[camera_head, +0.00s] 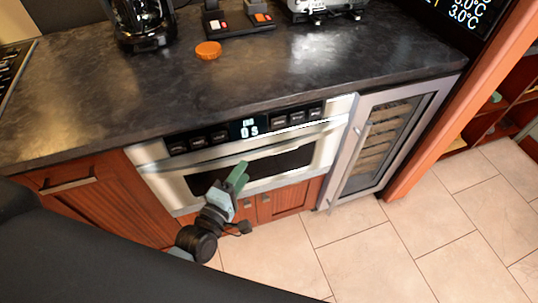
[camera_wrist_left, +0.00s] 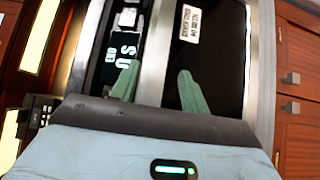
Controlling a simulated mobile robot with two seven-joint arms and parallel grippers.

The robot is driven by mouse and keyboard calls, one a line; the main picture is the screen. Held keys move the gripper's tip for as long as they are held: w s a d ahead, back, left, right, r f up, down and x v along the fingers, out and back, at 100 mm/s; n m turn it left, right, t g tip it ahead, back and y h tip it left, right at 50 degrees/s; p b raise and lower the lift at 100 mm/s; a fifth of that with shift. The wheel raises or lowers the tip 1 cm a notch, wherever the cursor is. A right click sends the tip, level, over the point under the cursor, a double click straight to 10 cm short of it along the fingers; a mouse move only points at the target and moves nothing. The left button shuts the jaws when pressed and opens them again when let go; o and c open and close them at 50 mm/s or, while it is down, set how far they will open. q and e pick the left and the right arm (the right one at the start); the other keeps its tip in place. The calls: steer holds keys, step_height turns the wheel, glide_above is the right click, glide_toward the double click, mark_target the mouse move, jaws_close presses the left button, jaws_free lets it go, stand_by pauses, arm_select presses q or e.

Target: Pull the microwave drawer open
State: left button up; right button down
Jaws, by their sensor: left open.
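The microwave drawer (camera_head: 177,187) is a stainless front with a dark window, set under the counter, and it looks shut. Its display (camera_head: 243,128) reads "0s", with buttons on both sides. A long silver handle (camera_head: 285,147) runs across the front. My left gripper (camera_head: 240,175) is in front of the drawer, near the handle's middle. In the left wrist view its green fingers (camera_wrist_left: 158,88) are apart, one over the display side and one over the dark window (camera_wrist_left: 213,60). A silver bar (camera_wrist_left: 155,50) shows between them; I cannot tell contact. My right gripper is not in view.
A dark countertop (camera_head: 200,85) overhangs the drawer, holding a coffee maker (camera_head: 140,22) and an orange lid (camera_head: 208,50). Wooden cabinets (camera_head: 110,205) are at left and below. A glass-door wine cooler (camera_head: 385,140) stands at right. The tiled floor (camera_head: 400,235) in front is clear.

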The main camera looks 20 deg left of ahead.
mark_target(253, 156)
arm_select(q)
steer(key=shift+w, duration=0.55)
steer(key=w, duration=0.3)
steer(key=w+d, duration=0.1)
steer(key=w, duration=0.2)
steer(key=shift+w+d, duration=0.15)
steer(key=shift+w, duration=0.15)
jaws_close()
